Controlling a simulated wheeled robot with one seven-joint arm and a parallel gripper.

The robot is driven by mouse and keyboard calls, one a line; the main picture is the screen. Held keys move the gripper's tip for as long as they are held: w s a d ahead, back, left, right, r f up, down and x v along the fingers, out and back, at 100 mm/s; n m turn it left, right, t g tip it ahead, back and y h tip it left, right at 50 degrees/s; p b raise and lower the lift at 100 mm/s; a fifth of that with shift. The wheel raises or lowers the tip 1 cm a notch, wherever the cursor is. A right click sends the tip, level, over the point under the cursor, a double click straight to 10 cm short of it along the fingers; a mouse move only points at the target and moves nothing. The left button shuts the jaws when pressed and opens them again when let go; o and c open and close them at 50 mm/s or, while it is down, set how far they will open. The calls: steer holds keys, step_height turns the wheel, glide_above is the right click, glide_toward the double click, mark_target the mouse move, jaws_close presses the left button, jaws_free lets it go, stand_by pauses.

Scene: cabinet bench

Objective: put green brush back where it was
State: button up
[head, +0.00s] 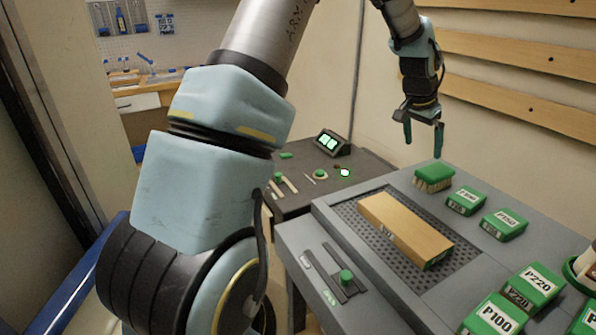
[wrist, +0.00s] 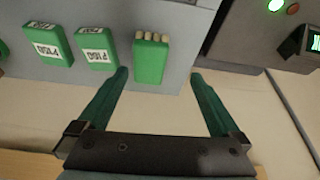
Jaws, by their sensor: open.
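The green brush (head: 434,177) has a green back and pale bristles. It rests on the grey bench top near the far edge, beside the labelled green blocks. In the wrist view the green brush (wrist: 150,60) lies just beyond my fingertips, nearer the left finger, with a row of pale bristle tufts along one end. My gripper (head: 423,138) is open and empty, above and slightly left of the brush in the head view. In the wrist view my gripper (wrist: 160,78) has its two dark green fingers spread wide with nothing between them. They look apart from the brush.
A wooden block (head: 405,228) lies on a perforated panel (head: 352,213). Green blocks marked with grit labels (head: 504,224) stand to its right, with P220 (head: 532,288) and P100 (head: 495,316) nearer. A darker side bench (head: 330,178) holds a lit display (head: 328,142). A wall stands close behind the brush.

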steer(key=s+a+n+y, duration=0.1)
steer(key=a+n+y, duration=0.15)
steer(key=a, duration=1.15)
steer(key=s+a+n, duration=0.4)
steer(key=s+a, duration=0.4)
steer(key=a, duration=0.4)
steer(key=s+a+n, duration=0.4)
steer(key=s+a, duration=0.4)
steer(key=a, duration=0.3)
steer(key=shift+s+a+f+g+y, duration=0.15)
steer(key=shift+s+a+g+y, duration=0.05)
steer(key=shift+a+g+y, duration=0.2)
